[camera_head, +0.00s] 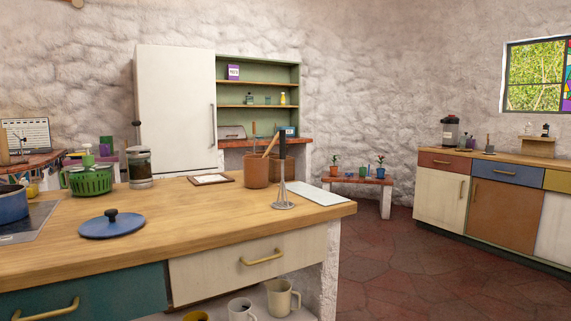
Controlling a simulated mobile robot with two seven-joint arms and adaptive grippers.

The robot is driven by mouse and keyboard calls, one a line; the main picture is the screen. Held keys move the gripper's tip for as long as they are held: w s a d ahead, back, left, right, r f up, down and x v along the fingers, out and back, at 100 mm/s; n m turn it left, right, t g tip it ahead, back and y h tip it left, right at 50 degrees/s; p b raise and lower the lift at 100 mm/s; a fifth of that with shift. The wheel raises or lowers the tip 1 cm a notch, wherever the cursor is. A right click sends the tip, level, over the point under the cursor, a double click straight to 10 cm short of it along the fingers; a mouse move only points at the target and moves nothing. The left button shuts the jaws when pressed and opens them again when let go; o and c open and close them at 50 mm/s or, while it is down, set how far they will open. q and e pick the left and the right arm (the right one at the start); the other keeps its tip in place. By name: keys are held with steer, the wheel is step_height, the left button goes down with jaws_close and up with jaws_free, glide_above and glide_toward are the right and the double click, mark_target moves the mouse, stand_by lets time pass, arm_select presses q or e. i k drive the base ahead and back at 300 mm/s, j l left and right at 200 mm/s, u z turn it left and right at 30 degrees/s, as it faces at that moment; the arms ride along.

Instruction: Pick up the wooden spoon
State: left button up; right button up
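A wooden handle (271,143), which looks like that of the wooden spoon, leans up and to the right out of a terracotta crock (255,173) on the wooden counter (190,222). Its lower part is hidden inside the crock. A thinner dark utensil (254,138) also sticks up there. Neither of my grippers is in view.
Open red floor (430,268) lies to the right.

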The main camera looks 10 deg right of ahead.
mark_target(277, 137)
steer(key=k+j+z, duration=0.1)
steer(key=j+z, duration=0.35)
steer(key=u, duration=1.35)
steer(key=z, duration=1.35)
steer(key=i+l+z, duration=0.2)
steer(key=i+z, duration=0.2)
steer(key=i+l+z, duration=0.15)
steer(key=i+z, duration=0.65)
steer(key=i+l+z, duration=0.15)
steer(key=i+z, duration=0.15)
steer(key=i, duration=0.45)
steer(key=i+z, duration=0.35)
steer(key=i, duration=0.35)
